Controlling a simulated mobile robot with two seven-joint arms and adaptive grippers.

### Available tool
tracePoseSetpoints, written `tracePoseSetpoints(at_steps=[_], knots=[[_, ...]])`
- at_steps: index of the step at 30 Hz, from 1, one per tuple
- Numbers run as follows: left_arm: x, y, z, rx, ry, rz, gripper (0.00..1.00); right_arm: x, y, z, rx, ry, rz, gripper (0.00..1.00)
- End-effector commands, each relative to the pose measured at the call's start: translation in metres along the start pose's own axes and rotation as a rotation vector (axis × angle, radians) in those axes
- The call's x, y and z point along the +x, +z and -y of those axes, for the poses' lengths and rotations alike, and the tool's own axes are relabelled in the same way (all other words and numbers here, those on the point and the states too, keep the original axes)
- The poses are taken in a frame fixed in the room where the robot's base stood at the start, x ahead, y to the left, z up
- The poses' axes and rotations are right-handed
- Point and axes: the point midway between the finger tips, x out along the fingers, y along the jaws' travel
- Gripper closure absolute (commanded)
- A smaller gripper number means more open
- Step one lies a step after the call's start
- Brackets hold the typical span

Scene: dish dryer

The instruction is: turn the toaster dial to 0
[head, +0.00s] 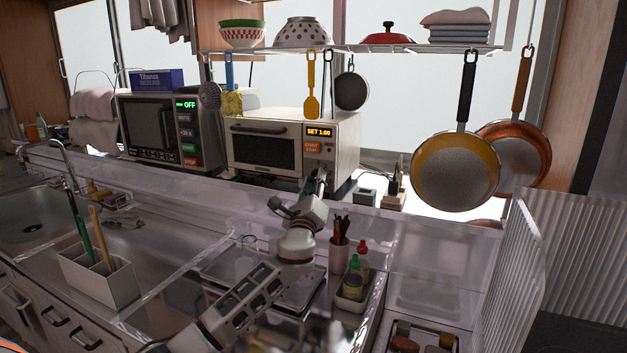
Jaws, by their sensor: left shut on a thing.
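The white toaster (237,153) stands on the back counter, its door closed. Its display (319,132) reads "SET 1:00", with an orange start/stop button (311,147) below it. My left arm reaches up from the bottom left. My left gripper (317,178) is at the lower part of the toaster's right-hand control panel, shut on the toaster dial. The gripper hides the dial, so its pointer cannot be read. My right gripper is not in view.
A microwave (147,130) showing "OFF" stands left of the toaster. A yellow spatula (311,85) and pans (455,172) hang from the shelf above. A cup of utensils (339,255) and bottles (356,268) stand right of my left arm. A clear ledge (200,190) runs before the toaster.

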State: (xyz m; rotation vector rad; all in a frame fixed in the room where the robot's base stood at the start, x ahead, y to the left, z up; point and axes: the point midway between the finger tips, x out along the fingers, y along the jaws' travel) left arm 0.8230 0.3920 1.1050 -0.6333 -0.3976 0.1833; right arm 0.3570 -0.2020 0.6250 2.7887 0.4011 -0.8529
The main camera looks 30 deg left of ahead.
Motion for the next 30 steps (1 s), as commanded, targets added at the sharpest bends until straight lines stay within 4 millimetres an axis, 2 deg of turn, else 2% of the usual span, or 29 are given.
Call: tracePoseSetpoints(at_steps=[8,18,24,30], knots=[[0.001,0.002,0.004,-0.251,0.104,-0.001,0.94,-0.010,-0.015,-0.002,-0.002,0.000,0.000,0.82],[0.001,0.002,0.006,-0.543,0.226,-0.003,0.94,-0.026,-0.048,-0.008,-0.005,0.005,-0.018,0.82],[0.001,0.002,0.006,-0.683,0.285,-0.003,0.94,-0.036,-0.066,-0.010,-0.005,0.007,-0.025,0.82],[0.001,0.002,0.006,-0.785,0.328,-0.003,0.94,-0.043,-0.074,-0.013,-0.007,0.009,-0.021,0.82]])
